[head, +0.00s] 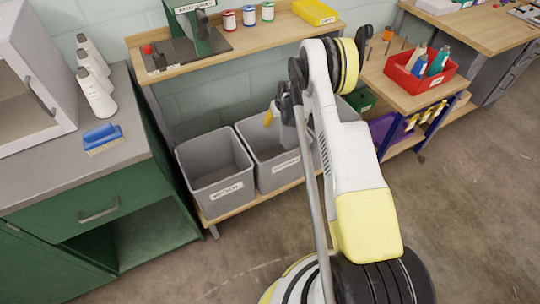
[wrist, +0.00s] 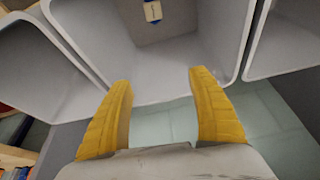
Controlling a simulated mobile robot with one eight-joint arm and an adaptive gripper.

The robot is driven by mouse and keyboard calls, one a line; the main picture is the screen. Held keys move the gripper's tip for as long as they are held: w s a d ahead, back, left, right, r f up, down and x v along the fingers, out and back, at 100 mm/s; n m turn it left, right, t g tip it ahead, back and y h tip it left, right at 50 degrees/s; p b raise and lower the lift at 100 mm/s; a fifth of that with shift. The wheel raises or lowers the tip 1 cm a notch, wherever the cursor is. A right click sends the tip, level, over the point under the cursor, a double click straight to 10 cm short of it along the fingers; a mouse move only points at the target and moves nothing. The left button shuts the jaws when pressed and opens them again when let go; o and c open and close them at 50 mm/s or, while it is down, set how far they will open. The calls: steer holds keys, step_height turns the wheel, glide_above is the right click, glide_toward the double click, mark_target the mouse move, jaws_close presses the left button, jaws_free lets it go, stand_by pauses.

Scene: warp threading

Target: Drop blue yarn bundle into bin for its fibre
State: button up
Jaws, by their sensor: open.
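My gripper (head: 270,116) is above the back of the middle grey bin (head: 250,127). In the wrist view its two yellow fingers (wrist: 161,78) are spread apart with nothing between them. A small blue bundle with a cream label band (wrist: 152,12) lies inside the grey bin (wrist: 236,45) ahead of the fingertips, apart from them. The bundle cannot be seen in the head view. The left grey bin (head: 213,163) has a front label too small to read surely; the middle label looks like "COTTON". A third bin is mostly hidden behind my arm.
The bins stand on a low wooden shelf under a wooden bench (head: 225,50) holding several spools and a dark green device (head: 197,28). A grey counter with a blue brush (head: 102,138) is at left. A red tray (head: 420,72) of bottles is at right.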

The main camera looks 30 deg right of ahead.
steer(key=v, duration=1.2)
